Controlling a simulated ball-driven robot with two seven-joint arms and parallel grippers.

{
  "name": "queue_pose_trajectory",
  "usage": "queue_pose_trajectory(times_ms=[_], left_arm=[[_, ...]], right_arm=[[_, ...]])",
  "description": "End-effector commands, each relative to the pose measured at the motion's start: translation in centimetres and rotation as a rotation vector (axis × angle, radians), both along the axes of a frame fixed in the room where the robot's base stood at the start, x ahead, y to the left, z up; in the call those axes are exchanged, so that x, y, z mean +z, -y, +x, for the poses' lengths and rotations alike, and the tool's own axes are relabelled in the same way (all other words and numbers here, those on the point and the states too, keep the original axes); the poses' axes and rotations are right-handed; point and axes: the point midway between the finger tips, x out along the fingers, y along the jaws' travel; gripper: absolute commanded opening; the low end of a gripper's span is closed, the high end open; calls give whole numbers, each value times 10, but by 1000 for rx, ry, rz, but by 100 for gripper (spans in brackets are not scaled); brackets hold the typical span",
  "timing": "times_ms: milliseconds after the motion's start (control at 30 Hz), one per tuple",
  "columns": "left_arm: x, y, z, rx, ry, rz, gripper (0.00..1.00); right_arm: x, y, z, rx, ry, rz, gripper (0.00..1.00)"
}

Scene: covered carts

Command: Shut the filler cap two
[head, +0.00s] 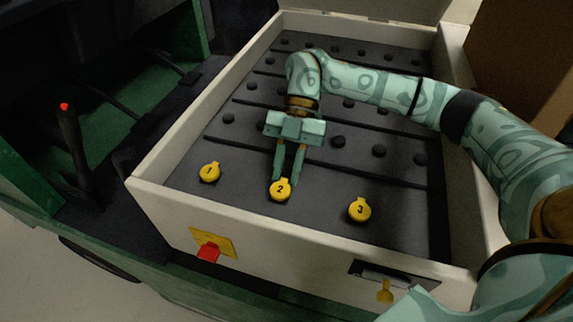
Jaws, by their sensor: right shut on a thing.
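Filler cap two (280,190) is a round yellow cap with a black "2" and a small tab, on the dark deck inside the pale open-topped box (160,157). My right gripper (286,183) points down at it, with its two fingers around the cap's far side. It is shut on the cap, though the exact contact is small in the head view. Whether the cap lies fully flat cannot be told. My left gripper is not in view.
Yellow cap one (209,172) lies to the left and cap three (360,209) to the right. Several dark knobs (338,142) stand in rows behind. A red plug (208,252) sits on the front wall. A dark lever with a red tip (70,140) stands left.

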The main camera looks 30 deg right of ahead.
Motion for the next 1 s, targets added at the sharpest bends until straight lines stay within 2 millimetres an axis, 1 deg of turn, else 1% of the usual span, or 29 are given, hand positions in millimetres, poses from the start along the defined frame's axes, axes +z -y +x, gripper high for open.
queue_pose_trajectory(times_ms=[233, 267, 300, 333, 367, 633, 733, 867, 1000], left_arm=[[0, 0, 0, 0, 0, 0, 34], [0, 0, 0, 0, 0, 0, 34], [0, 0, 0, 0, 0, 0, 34], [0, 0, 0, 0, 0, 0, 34], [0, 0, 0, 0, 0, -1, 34], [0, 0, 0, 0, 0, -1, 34], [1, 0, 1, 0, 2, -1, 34], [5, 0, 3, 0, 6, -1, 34], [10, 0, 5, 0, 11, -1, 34]], right_arm=[[-2, -3, -3, 10, -8, 5, 0], [-2, -3, -3, 11, -9, 4, 25], [-2, -3, -3, 10, -9, 4, 36], [-2, -3, -3, 10, -9, 4, 44], [-2, -2, -3, 9, -8, 4, 48], [0, -1, -1, 6, -4, 2, 48], [5, 3, 2, 6, -2, 1, 48], [24, 15, 14, 2, 1, 0, 48], [53, 35, 32, 1, 2, -1, 48]])
